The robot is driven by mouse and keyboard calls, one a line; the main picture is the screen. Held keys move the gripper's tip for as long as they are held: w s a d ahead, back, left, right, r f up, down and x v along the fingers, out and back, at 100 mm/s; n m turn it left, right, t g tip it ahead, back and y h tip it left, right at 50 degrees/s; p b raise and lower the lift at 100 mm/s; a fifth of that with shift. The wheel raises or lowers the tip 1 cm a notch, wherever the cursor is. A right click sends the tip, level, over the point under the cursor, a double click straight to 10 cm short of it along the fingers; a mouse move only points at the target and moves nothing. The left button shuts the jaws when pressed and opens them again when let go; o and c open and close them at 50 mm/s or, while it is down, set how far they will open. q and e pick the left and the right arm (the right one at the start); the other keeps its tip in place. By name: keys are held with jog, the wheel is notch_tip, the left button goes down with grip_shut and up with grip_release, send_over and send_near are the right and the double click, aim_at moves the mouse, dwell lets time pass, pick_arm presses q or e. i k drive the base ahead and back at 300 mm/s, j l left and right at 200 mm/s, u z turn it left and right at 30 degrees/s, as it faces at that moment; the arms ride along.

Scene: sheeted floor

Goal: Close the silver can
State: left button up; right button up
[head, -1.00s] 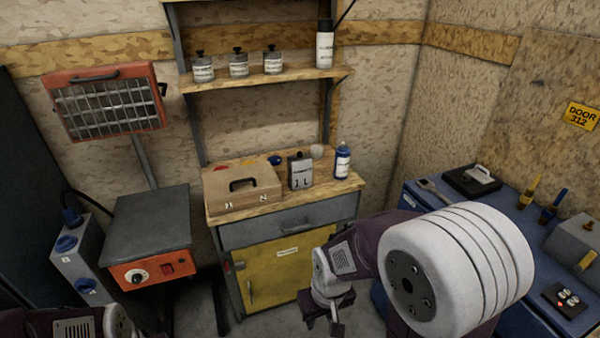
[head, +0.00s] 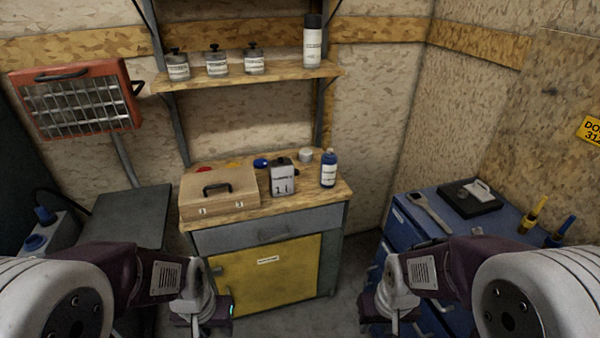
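The silver can (head: 282,180), a rectangular metal can marked "1 L", stands upright on the wooden worktop (head: 240,222). Its top is dark and small; I cannot tell whether a cap is on it. Round lids or caps lie behind it: a blue one (head: 261,162), a yellow one (head: 233,163) and a red one (head: 204,169). My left gripper (head: 215,310) is low in front of the yellow cabinet door, apart from the can. My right gripper (head: 382,312) is low to the right of the cabinet. The fingers of both are too poorly seen to judge.
A wooden case (head: 220,191) sits left of the can. A blue bottle (head: 328,169) and a pale round object (head: 306,155) are to its right. The shelf (head: 290,72) above holds several cans and a spray can (head: 312,42). A blue tool cabinet (head: 440,240) stands at the right.

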aim_at(280, 170)
jog(key=i+j+z, duration=0.15)
jog(key=i+z, duration=0.25)
jog(key=i+j+z, duration=0.35)
jog(key=i, duration=0.2)
jog(key=i+j+z, duration=0.4)
jog(key=i+l, duration=0.05)
